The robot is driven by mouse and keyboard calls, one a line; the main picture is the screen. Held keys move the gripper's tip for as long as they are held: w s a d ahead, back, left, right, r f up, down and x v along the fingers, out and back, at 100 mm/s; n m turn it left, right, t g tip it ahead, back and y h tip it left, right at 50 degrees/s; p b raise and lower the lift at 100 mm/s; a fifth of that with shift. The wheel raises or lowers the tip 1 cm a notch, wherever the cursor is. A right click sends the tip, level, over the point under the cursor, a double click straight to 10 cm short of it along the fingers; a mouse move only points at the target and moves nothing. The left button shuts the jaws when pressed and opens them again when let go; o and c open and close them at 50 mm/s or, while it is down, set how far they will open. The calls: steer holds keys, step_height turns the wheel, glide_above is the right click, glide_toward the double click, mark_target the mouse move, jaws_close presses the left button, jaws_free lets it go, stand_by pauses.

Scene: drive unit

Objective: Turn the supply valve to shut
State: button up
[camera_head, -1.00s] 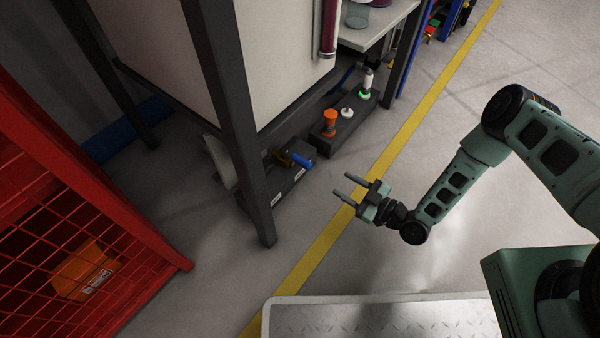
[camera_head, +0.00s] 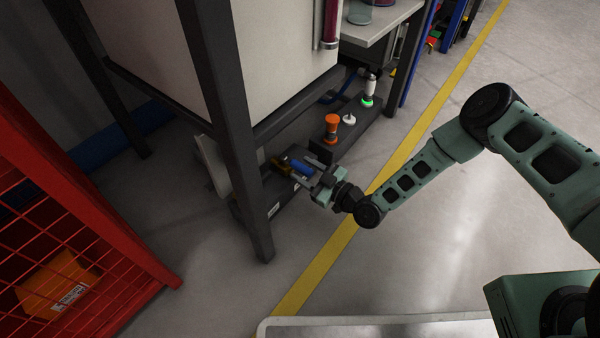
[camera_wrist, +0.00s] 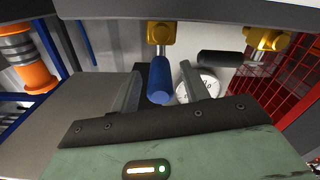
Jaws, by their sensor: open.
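A valve with a blue lever handle (camera_wrist: 160,82) and a brass-yellow body (camera_wrist: 160,35) sits under the cabinet. Its blue handle (camera_head: 299,166) also shows in the head view, partly hidden by my gripper. My gripper (camera_head: 302,169) is open, its two fingers on either side of the blue handle in the wrist view (camera_wrist: 161,80). I cannot tell whether either finger touches it. A second valve with a black handle (camera_wrist: 221,58) and yellow body (camera_wrist: 268,39) is to the right in the wrist view. I cannot read which one is labelled supply.
A round white gauge (camera_wrist: 202,82) sits behind the right finger. An orange knob (camera_head: 331,127), white button (camera_head: 349,119) and green-lit piece (camera_head: 367,100) stand on the dark box beside the valves. A dark cabinet leg (camera_head: 240,170) and red mesh cage (camera_head: 110,220) are to the left.

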steer(key=shift+x, duration=1.05)
jaws_close()
